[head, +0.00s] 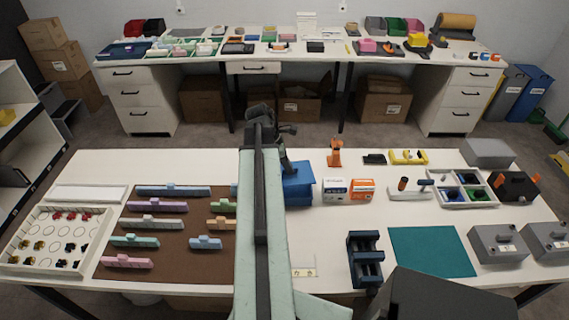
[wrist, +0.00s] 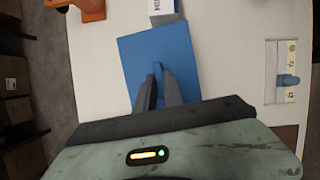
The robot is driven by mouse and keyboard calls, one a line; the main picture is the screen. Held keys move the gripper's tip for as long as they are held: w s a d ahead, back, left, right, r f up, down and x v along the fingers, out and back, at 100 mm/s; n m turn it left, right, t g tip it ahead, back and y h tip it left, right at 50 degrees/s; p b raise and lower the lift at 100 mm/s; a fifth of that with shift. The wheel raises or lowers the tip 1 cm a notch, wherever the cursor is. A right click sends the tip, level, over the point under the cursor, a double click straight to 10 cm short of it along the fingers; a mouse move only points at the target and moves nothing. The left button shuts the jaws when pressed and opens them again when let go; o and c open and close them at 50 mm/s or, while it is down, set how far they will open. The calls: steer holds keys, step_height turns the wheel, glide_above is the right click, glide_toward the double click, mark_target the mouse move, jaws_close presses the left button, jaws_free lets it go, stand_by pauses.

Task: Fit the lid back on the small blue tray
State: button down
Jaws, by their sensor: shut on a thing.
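The blue lid (wrist: 132,52) is a flat square plate with a small knob in the wrist view. My gripper (wrist: 160,78) is shut on that knob, its two dark fingers on either side. In the head view my gripper (head: 288,167) is above the blue lid (head: 302,173), behind my arm. The small blue tray (head: 298,197) shows directly below the lid on the white table. My arm hides its left part. The lid looks slightly tilted against the tray; I cannot tell whether it is seated. The lid hides the tray in the wrist view.
A white box (head: 334,189) and an orange box (head: 362,190) stand close to the right of the tray. An orange tool (head: 335,153) stands behind them. A dark blue stand (head: 364,260) and a teal mat (head: 430,251) are nearer. A brown mat (head: 165,260) lies left.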

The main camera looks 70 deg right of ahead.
mark_target(285, 173)
steer(key=shift+w+d+r+m+y, duration=0.15)
steer(key=shift+d+r+m+y, duration=0.15)
steer(key=shift+m, duration=0.3)
steer(key=shift+a, duration=0.25)
steer(key=shift+f+b, duration=3.45)
steer(key=shift+f, duration=0.05)
steer(key=c, duration=1.4)
jaws_free()
steer(key=shift+r, duration=0.15)
steer(key=p+v, duration=0.7)
steer(key=shift+w+r+p, duration=0.2)
steer(key=shift+r+p, duration=0.1)
steer(key=shift+r, duration=0.05)
steer(key=shift+f, duration=0.15)
